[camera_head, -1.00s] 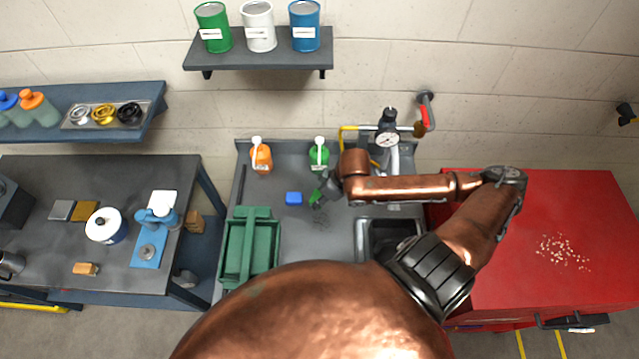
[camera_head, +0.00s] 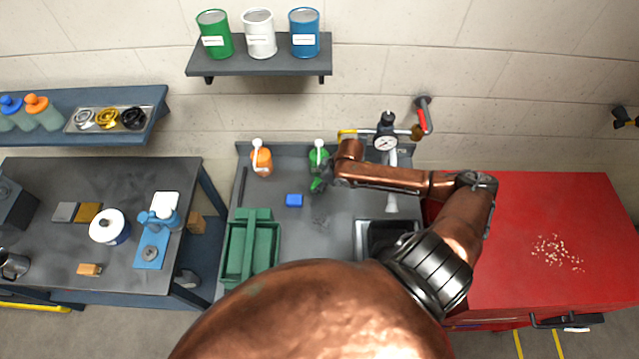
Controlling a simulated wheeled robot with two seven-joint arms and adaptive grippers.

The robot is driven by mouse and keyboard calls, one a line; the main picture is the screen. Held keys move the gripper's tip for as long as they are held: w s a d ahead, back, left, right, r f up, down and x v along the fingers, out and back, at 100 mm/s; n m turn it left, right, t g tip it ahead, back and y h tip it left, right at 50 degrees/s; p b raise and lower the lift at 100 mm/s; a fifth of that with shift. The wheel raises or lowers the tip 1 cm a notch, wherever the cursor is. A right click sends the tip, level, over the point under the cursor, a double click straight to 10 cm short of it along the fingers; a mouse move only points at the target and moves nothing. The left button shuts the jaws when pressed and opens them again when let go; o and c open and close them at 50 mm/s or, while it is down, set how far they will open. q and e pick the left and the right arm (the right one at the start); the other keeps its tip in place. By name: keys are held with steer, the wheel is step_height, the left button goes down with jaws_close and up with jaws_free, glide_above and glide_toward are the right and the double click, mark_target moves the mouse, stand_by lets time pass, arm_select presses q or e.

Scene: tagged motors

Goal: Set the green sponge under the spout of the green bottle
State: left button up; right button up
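The green bottle (camera_head: 319,162) with a white pump spout stands at the back of the grey counter. My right gripper (camera_head: 322,182) reaches in from the right, just in front of the bottle. It is shut on the green sponge (camera_head: 316,186), which sits close below the bottle in the picture. The gripper's fingers and wrist partly cover the sponge and the bottle's lower part. I cannot tell whether the sponge touches the counter. My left gripper is not in view.
An orange bottle (camera_head: 262,160) stands left of the green one, and a blue sponge (camera_head: 294,200) lies in front. A green crate (camera_head: 233,252), a sink (camera_head: 372,240) and a tap with a gauge (camera_head: 386,142) are nearby. The counter around the blue sponge is clear.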

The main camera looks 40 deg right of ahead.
steer(key=shift+w+d+f, duration=0.1)
steer(key=shift+f, duration=0.05)
steer(key=shift+f, duration=0.1)
steer(key=shift+f, duration=0.35)
steer(key=shift+f, duration=0.1)
steer(key=o, duration=0.8)
steer(key=shift+o, duration=0.2)
